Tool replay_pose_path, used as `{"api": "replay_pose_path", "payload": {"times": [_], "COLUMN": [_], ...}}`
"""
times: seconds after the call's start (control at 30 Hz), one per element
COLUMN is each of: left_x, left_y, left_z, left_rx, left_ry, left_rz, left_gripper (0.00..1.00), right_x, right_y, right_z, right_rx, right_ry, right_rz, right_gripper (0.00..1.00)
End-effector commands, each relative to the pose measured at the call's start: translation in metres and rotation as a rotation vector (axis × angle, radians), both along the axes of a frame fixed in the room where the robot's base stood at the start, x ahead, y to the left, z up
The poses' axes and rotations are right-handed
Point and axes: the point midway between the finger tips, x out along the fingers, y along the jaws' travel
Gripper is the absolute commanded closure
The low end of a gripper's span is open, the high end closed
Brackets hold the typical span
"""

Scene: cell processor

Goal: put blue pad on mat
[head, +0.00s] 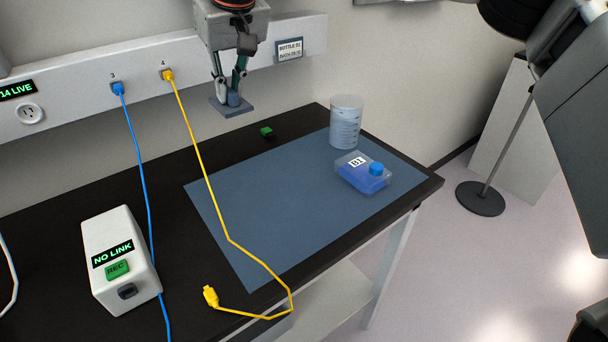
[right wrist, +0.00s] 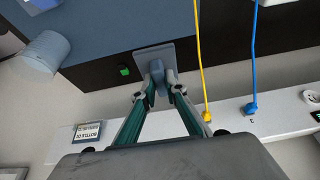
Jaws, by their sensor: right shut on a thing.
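The blue-grey pad (head: 240,111) is a flat square plate with an upright grip block. My right gripper (head: 232,94) is shut on that block and holds the pad in the air near the back wall, beyond the table's back edge in the head view. In the right wrist view the fingertips (right wrist: 160,88) close on the block, and the plate (right wrist: 150,54) shows beyond them. The blue mat (head: 240,185) lies flat on the black table. My left gripper is not in view.
A clear beaker (head: 346,122) and a blue-filled flask (head: 350,178) stand at the mat's right end. A small green block (head: 266,132) lies behind the mat. A yellow cable (head: 200,155) crosses the mat. A white box (head: 120,260) stands left; the mat's middle has free room.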

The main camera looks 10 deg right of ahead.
Motion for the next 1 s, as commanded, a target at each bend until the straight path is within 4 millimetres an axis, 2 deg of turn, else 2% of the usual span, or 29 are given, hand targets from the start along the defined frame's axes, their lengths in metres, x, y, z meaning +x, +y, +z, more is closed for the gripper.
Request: {"api": "replay_pose_path", "payload": {"times": [0.07, 0.17, 0.4, 0.6, 0.73, 1.0], "left_x": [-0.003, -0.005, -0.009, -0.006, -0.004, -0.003], "left_y": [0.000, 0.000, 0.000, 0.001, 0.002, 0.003], "left_z": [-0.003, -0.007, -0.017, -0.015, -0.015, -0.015], "left_rx": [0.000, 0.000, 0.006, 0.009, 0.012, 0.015], "left_ry": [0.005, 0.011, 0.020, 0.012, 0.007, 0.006], "left_rz": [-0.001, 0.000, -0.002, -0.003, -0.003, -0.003], "left_gripper": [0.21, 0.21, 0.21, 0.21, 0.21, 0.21], "right_x": [0.000, 0.000, -0.001, -0.001, 0.000, 0.000], "right_y": [0.007, 0.010, 0.010, 0.010, 0.010, 0.010], "right_z": [0.003, -0.005, -0.061, -0.109, -0.134, -0.154], "right_rx": [-0.001, -0.002, -0.001, -0.002, -0.002, -0.001], "right_ry": [-0.001, 0.001, 0.005, 0.004, 0.002, -0.002], "right_rz": [0.011, 0.018, 0.020, 0.018, 0.018, 0.017], "right_gripper": [1.00, 1.00, 1.00, 1.00, 1.00, 1.00]}}
